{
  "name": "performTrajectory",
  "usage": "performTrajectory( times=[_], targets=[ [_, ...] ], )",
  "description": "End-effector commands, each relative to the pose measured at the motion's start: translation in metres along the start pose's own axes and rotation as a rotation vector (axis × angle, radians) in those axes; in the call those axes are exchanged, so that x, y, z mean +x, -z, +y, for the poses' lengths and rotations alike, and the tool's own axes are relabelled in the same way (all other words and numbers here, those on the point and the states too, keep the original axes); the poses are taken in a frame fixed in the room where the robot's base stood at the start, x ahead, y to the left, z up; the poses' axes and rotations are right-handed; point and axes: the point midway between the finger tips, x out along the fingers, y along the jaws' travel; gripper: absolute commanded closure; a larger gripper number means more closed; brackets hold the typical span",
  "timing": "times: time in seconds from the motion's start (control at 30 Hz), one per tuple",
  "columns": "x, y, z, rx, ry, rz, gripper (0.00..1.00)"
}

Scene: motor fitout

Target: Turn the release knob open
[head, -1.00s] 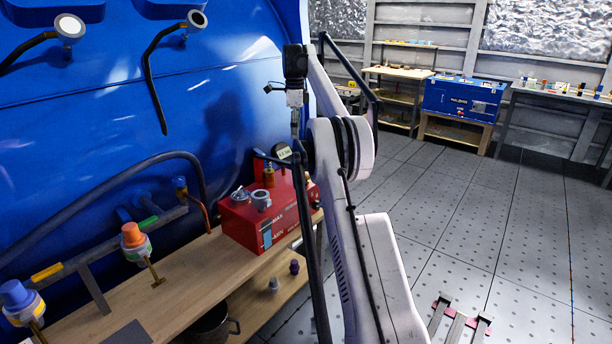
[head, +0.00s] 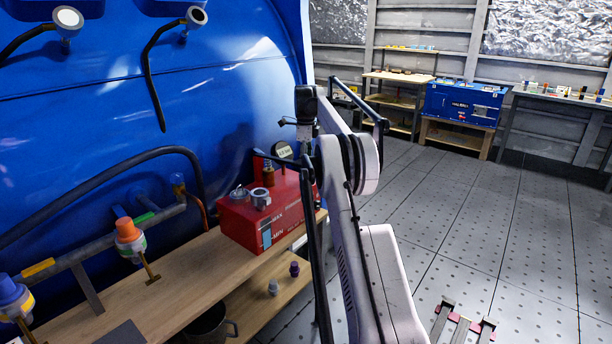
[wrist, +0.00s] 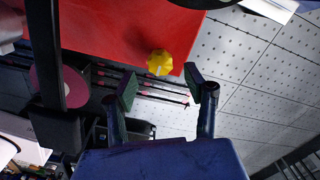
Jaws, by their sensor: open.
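The yellow lobed knob (wrist: 160,62) sits at the edge of the red unit (wrist: 120,30) in the wrist view. My gripper (wrist: 161,86) is open, with its two dark fingertips apart on either side of and a little below the knob in the picture. Nothing is between the fingers, and I cannot tell how deep the gap to the knob is. In the head view the red unit (head: 240,224) stands on a wooden bench beside the blue tank. The knob and my fingers are hidden there behind my arm.
A round gauge (head: 282,150) and metal fittings (head: 260,198) rise from the red unit's top, close to my arm. The blue tank (head: 110,100) stands at the left, with pipes and an orange-capped valve (head: 128,232). The floor (head: 450,210) at the right is mostly open.

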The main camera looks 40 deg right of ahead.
Motion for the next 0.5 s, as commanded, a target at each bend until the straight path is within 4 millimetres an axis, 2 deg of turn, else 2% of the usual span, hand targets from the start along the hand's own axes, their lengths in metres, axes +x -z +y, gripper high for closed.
performTrajectory(
  times=[0.03, 0.2, 0.5],
  targets=[
    [0.01, 0.0, 0.0, 0.0, 0.0, 0.0, 0.52],
    [0.032, 0.0, 0.0, 0.0, 0.0, 0.0, 0.52],
    [0.044, 0.0, 0.0, 0.0, 0.0, 0.0, 0.52]
  ],
)
